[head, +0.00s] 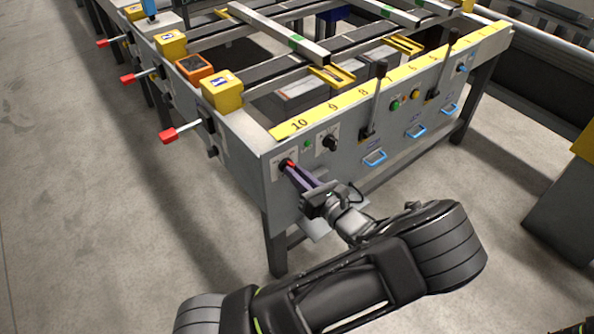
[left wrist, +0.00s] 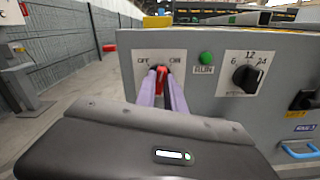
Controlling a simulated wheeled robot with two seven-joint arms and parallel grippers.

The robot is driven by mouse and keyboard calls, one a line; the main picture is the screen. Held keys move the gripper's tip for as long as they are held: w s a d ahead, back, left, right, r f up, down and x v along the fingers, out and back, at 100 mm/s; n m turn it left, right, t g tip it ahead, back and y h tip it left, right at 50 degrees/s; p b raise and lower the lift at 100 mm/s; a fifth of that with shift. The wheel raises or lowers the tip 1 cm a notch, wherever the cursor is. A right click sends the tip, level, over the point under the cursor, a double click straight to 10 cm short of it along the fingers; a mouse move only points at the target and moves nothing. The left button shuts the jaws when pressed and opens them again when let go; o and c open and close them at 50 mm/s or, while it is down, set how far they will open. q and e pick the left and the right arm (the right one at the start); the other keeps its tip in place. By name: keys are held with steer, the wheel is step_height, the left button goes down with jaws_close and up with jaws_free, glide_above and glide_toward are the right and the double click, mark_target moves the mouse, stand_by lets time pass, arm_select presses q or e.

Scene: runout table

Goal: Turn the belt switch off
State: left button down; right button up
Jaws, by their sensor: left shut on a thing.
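The belt switch is a small red knob on a white plate marked OFF on the left and ON on the right; it shows in the left wrist view (left wrist: 162,80) and in the head view (head: 290,163). It sits at the near left end of the table's grey front panel. My left gripper (head: 292,172) reaches it from the front, its two purple fingers shut on the knob, one on each side; they also show in the left wrist view (left wrist: 161,88). The fingers partly hide the knob, so I cannot tell its exact angle. My right gripper is out of view.
Right of the switch are a green RUN lamp (left wrist: 206,58) and a black dial (left wrist: 246,78) marked 6, 12, 24. Farther right stand black levers (head: 376,95) and blue handles (head: 375,157). A red-tipped handle (head: 169,136) juts from the left side. The floor at left is clear.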

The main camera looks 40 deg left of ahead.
arm_select(q)
steer(key=n, duration=1.1)
steer(key=shift+s+f+n+b, duration=0.15)
steer(key=shift+s+n+b, duration=0.05)
steer(key=shift+n+b, duration=0.1)
stand_by(0.3)
steer(key=c, duration=1.4)
jaws_free()
steer(key=shift+c, duration=0.2)
steer(key=v, duration=0.7)
steer(key=shift+d, duration=0.35)
steer(key=shift+s, duration=0.1)
